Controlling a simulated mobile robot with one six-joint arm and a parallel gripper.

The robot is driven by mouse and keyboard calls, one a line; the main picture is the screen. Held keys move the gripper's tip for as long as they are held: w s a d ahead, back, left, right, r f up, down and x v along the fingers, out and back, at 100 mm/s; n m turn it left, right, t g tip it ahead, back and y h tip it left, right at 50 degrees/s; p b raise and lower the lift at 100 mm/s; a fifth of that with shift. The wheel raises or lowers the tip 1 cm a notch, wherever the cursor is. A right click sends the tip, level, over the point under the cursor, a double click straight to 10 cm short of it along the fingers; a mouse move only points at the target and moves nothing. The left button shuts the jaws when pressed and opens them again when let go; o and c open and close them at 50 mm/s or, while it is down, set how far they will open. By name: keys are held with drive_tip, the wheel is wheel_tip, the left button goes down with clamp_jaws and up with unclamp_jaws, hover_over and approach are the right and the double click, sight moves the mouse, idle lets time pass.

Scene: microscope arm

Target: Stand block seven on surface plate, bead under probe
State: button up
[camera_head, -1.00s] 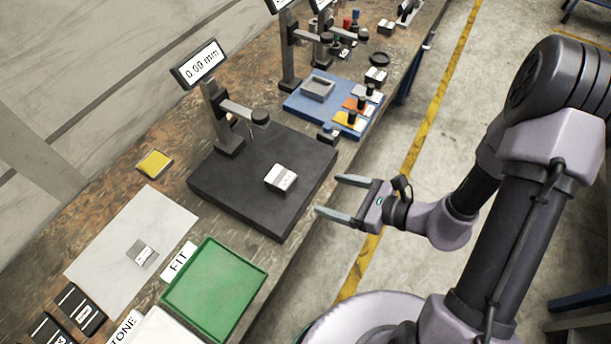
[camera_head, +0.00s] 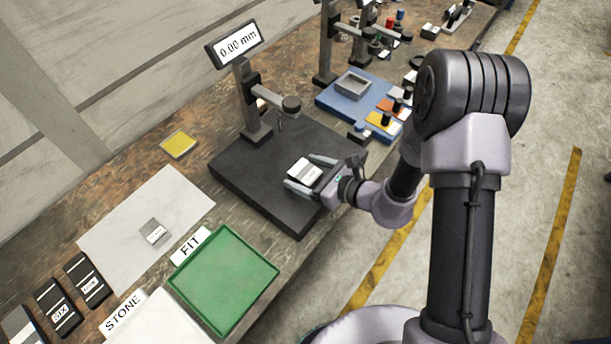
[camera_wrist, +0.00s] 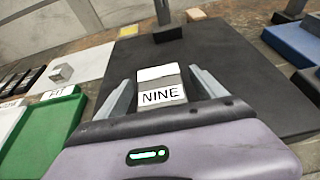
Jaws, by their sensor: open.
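A pale block with the label NINE (camera_wrist: 161,90) lies on the dark surface plate (camera_head: 240,178). The block also shows in the head view (camera_head: 305,171). My open gripper (camera_head: 300,172) has its two fingers on either side of this block, and the wrist view shows gaps beside it. The probe (camera_head: 281,125) hangs under the round gauge head (camera_head: 291,104), behind the block, with bare plate beneath it. The display (camera_head: 235,45) reads 0.00 mm. No block labelled seven can be read. A small grey block (camera_head: 155,233) lies on the white sheet (camera_head: 125,225), its label unreadable.
A green tray (camera_head: 225,280) by the FIT sign (camera_head: 191,243) stands front left of the plate. Black labelled cases, one reading SIX (camera_head: 60,314), are at the lower left. A yellow pad (camera_head: 178,145) lies left of the plate. A blue board (camera_head: 345,98) with small items is behind it.

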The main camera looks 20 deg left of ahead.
clamp_jaws()
drive_tip(key=shift+r, duration=0.1)
idle(0.3)
